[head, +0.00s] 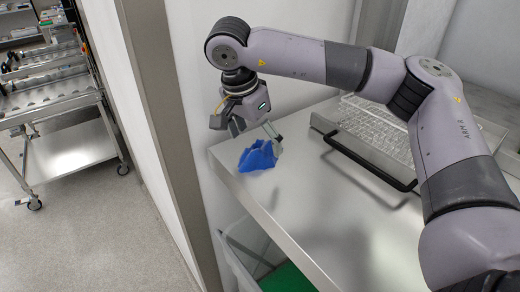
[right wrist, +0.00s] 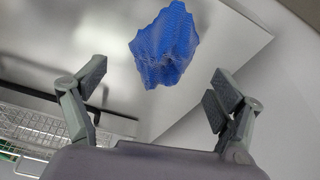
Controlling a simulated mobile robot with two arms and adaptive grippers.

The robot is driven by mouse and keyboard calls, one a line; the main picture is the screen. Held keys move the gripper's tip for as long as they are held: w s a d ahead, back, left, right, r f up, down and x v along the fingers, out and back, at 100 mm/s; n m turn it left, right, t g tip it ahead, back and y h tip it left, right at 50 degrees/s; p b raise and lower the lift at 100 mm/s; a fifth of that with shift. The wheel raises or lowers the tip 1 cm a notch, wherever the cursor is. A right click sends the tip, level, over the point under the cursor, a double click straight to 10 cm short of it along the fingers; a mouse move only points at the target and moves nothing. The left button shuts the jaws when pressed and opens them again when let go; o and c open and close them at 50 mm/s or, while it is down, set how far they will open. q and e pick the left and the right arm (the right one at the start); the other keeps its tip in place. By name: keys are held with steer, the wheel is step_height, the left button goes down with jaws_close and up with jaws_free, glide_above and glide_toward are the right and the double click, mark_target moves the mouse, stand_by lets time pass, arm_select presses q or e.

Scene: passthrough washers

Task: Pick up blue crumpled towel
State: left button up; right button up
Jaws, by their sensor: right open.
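The blue crumpled towel (head: 258,156) lies on the steel table near its left corner in the head view. In the right wrist view the towel (right wrist: 164,46) is ahead of the fingertips, between their lines and a little above the middle of the picture. My right gripper (head: 252,126) is just behind and above the towel, with its fingers spread. In the right wrist view my right gripper (right wrist: 158,82) is open, with nothing between its fingers. My left gripper does not show.
The steel table (head: 330,215) is bare in front of the towel. A wire basket (head: 375,125) and a tray with a black handle (head: 370,165) stand to the towel's right. A wall and door frame are close on the left. A metal cart (head: 65,150) stands farther left.

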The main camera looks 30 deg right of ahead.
mark_target(258, 147)
steer(key=x, duration=0.2)
steer(key=p+x, duration=0.1)
steer(key=x, duration=0.1)
steer(key=shift+w+d, duration=0.1)
steer(key=shift+w, duration=0.2)
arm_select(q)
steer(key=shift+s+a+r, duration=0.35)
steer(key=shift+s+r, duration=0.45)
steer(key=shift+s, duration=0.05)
arm_select(e)
steer(key=shift+s+r, duration=0.1)
steer(key=shift+c, duration=0.6)
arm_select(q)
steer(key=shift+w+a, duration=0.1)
arm_select(e)
steer(key=c, duration=1.2)
